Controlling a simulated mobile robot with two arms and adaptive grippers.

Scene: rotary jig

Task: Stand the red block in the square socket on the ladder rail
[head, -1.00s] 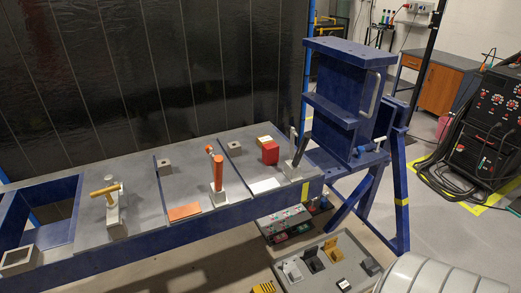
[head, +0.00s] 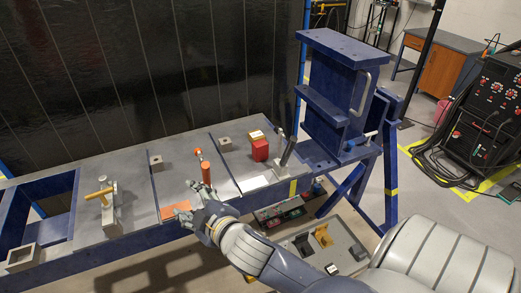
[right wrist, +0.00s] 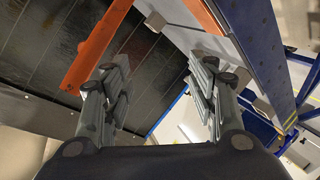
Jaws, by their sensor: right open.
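A hollow grey square socket (head: 22,257) sits on the front rail of the open blue frame at far left. My right gripper (head: 191,199) is open and empty over the table's front edge, near the orange plate and the orange-handled clamp, left of the red block and apart from it. In the right wrist view its two fingers (right wrist: 158,82) are spread with nothing between them. I cannot make out the red block there. My left gripper is not in view.
An orange-handled clamp (head: 204,170), a yellow-handled clamp (head: 104,200) and a dark-handled clamp (head: 288,150) stand up from the table. Two small grey square blocks (head: 156,163) (head: 226,143) sit farther back. A blue upright fixture (head: 333,90) rises at the right.

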